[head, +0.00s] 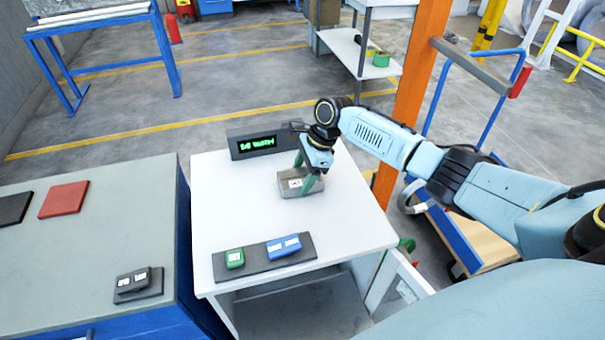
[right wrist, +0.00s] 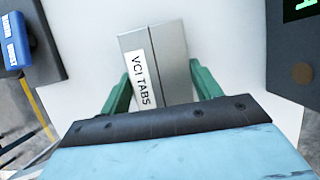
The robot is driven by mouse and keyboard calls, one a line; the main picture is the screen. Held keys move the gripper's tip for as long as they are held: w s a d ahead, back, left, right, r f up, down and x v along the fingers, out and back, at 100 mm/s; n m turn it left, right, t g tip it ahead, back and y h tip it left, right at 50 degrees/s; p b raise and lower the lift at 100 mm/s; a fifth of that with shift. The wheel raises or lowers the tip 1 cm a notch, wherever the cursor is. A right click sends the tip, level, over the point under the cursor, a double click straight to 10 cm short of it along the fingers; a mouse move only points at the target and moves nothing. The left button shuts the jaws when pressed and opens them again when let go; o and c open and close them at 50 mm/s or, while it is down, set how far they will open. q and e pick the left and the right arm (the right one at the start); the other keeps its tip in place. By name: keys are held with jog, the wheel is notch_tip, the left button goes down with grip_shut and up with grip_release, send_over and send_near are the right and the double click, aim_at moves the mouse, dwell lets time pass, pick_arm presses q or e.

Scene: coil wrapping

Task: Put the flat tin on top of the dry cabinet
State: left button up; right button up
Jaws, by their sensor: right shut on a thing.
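The flat tin (head: 299,183) is a grey metal box near the middle of the white table. In the right wrist view the tin (right wrist: 175,62) shows a white label reading VCI TABS. My right gripper (head: 309,168) points down over it, its green fingers on either side, shut on the tin. I cannot tell whether the tin rests on the table or is just above it. A blue-sided cabinet with a grey-green top (head: 85,235) stands to the left and may be the dry cabinet; I read no such name on it. My left gripper is not in view.
On the white table (head: 225,195), a black box with a green display (head: 257,144) stands behind the tin; a dark tray (head: 264,260) holds green and blue blocks. A red pad (head: 63,199), a black pad (head: 14,208) and a dark labelled block (head: 134,281) lie on the cabinet; its middle is clear.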

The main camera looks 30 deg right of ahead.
jog(key=o, duration=1.1)
jog(key=shift+f, duration=0.1)
jog(key=shift+r, duration=0.2)
jog(key=p+v, duration=0.2)
jog(key=v, duration=1)
